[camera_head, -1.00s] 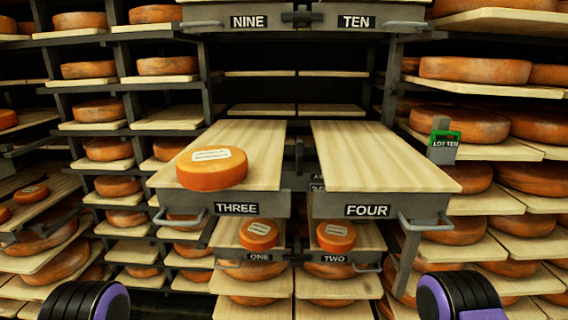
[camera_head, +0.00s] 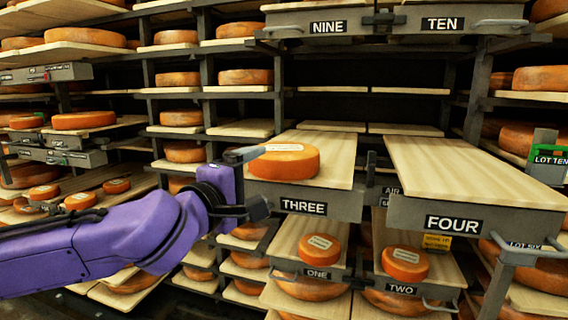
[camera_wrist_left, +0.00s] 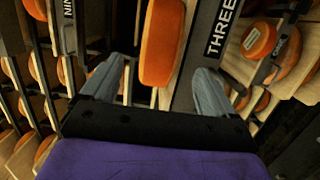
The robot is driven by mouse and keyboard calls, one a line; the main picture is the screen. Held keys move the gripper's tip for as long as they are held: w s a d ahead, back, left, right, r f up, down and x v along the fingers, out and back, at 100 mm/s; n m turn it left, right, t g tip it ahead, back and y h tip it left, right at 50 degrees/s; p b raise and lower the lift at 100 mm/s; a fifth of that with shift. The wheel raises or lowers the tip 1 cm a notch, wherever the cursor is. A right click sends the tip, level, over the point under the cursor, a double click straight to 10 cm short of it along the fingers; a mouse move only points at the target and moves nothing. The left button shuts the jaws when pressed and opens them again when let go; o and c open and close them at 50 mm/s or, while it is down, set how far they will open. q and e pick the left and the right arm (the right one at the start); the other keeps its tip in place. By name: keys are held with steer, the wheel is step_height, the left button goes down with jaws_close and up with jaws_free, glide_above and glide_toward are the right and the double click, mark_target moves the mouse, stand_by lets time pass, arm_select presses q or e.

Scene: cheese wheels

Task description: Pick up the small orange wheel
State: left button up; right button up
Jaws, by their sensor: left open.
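Small orange wheels with pale labels lie one on board ONE (camera_head: 320,248) and one on board TWO (camera_head: 405,263), below the upper boards. A larger orange wheel (camera_head: 285,162) lies on board THREE. My left gripper (camera_head: 250,182) is open and empty at the left front corner of board THREE, close to the larger wheel. In the left wrist view the larger wheel (camera_wrist_left: 162,42) shows beyond and between the spread fingers, apart from them. A small wheel (camera_wrist_left: 258,40) shows there at the upper right. My right gripper is out of view.
Board FOUR (camera_head: 460,172) is bare. Boards THREE and FOUR jut out above ONE and TWO. More small wheels (camera_head: 80,201) lie on a board at the left. Racks of large wheels surround. A green-framed LOT TEN sign (camera_head: 548,160) stands at the right.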

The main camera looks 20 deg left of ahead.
mark_target(269, 170)
arm_select(q)
steer(key=p+x, duration=0.1)
steer(key=x, duration=0.5)
steer(key=shift+w, duration=0.15)
steer(key=shift+w+d, duration=0.2)
steer(key=shift+w, duration=0.15)
steer(key=shift+s+a, duration=0.1)
steer(key=shift+s, duration=0.05)
steer(key=c, duration=1.5)
steer(key=shift+r, duration=0.2)
jaws_close()
